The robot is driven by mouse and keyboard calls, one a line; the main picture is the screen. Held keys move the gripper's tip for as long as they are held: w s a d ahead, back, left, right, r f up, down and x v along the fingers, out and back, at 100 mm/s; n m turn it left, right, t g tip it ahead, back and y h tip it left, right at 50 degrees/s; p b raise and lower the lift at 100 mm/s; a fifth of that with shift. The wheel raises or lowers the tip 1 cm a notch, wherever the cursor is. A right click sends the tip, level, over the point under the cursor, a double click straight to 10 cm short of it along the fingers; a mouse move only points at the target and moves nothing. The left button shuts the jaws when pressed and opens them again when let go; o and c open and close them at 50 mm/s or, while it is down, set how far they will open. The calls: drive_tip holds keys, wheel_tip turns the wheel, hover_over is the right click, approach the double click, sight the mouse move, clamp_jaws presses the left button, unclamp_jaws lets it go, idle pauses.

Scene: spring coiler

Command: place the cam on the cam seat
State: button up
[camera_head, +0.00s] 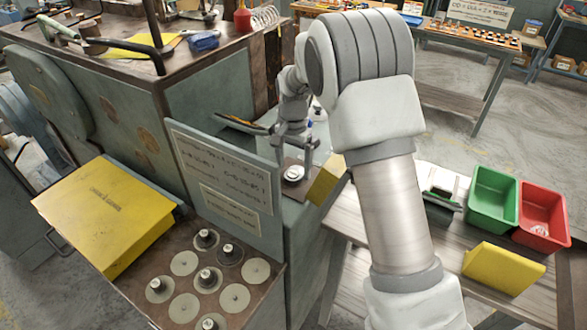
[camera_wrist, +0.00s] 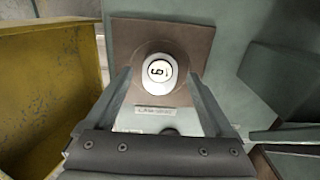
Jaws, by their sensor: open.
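A round piece with a pale cap marked like a 6 or 9, seemingly the cam (camera_wrist: 160,70), sits on a brown square plate, seemingly the cam seat (camera_wrist: 125,36). In the head view the pale cam (camera_head: 293,173) shows on the brown seat plate (camera_head: 291,190) beside the machine. My gripper (camera_head: 296,150) is above it, pointing down. In the wrist view my gripper (camera_wrist: 160,82) is open, one finger on each side of the cap, with visible gaps. The cam's underside is hidden, so I cannot tell how fully it is seated.
A brown tray (camera_head: 155,316) holds several discs, some with knobs. A yellow box (camera_head: 105,215) stands at left, and a small yellow block (camera_head: 328,180) stands close to the seat. Green (camera_head: 492,198) and red (camera_head: 541,217) bins stand on the right bench.

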sight(293, 173)
drive_tip(key=s+d+r+n+t, duration=0.1)
drive_tip(key=s+d+r, duration=0.15)
drive_tip(key=r, duration=0.65)
drive_tip(key=s+d+r, duration=0.1)
drive_tip(key=s+r, duration=0.2)
drive_tip(key=r, duration=0.6)
drive_tip(key=s+d+r+n+t, duration=0.1)
drive_tip(key=s+d+n+t, duration=0.1)
drive_tip(key=s, duration=1)
drive_tip(key=s+d+r+n+t, duration=0.1)
drive_tip(key=s+d, duration=0.5)
drive_tip(key=s, duration=0.7)
drive_tip(key=n+t, duration=0.1)
drive_tip(key=n, duration=0.1)
drive_tip(key=shift+s+n+t, duration=0.2)
drive_tip(key=shift+n+t, duration=0.1)
drive_tip(key=shift+n, duration=0.1)
drive_tip(key=shift+d+r, duration=0.1)
drive_tip(key=shift+d, duration=0.1)
